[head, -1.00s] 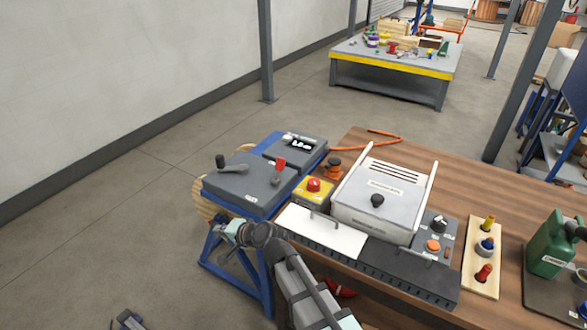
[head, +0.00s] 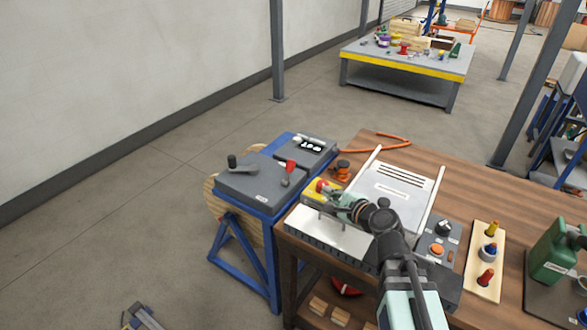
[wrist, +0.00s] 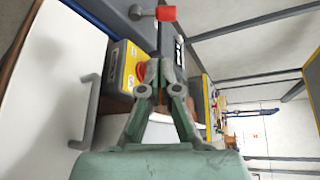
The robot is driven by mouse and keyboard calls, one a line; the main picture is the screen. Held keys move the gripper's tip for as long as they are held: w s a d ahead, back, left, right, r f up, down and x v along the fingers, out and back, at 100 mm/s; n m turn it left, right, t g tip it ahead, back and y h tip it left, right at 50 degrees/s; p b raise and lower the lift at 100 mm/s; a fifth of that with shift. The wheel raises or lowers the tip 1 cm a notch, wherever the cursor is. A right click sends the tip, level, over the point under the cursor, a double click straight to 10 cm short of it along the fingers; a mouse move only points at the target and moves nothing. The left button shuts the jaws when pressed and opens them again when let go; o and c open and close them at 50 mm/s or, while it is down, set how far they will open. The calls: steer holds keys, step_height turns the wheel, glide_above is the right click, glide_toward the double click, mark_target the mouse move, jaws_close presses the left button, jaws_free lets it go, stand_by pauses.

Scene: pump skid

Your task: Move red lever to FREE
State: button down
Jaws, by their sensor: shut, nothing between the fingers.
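The red lever (head: 290,166) stands up from the dark grey top of the blue-framed stand, left of the wooden bench. Its red grip also shows at the top of the wrist view (wrist: 167,13). My gripper (head: 331,203) is to the right of the lever, over the white panel and near the yellow button box, apart from the lever. In the wrist view my fingers (wrist: 166,55) are closed together and empty. They partly hide the red button on the yellow box. I cannot read any FREE marking near the lever.
A black crank handle (head: 238,165) sits left of the lever. A white panel with a handle (head: 318,232) lies below my gripper.

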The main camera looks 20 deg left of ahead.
steer(key=shift+w+d+r+m, duration=0.1)
steer(key=shift+d+r+m, duration=0.1)
steer(key=shift+d, duration=0.35)
steer(key=shift+w+d+r+m, duration=0.1)
steer(key=shift+d+m, duration=0.1)
steer(key=shift+d, duration=0.3)
steer(key=p, duration=0.4)
glide_toward(288, 173)
steer(key=w+a+f, duration=0.1)
steer(key=w+a, duration=0.2)
steer(key=w, duration=0.5)
steer(key=shift+s+a+f, duration=0.1)
steer(key=shift+s, duration=0.05)
steer(key=shift+s+f+t+b, duration=0.15)
steer(key=shift+t+b, duration=0.25)
steer(key=shift+b, duration=0.55)
steer(key=shift+b, duration=0.4)
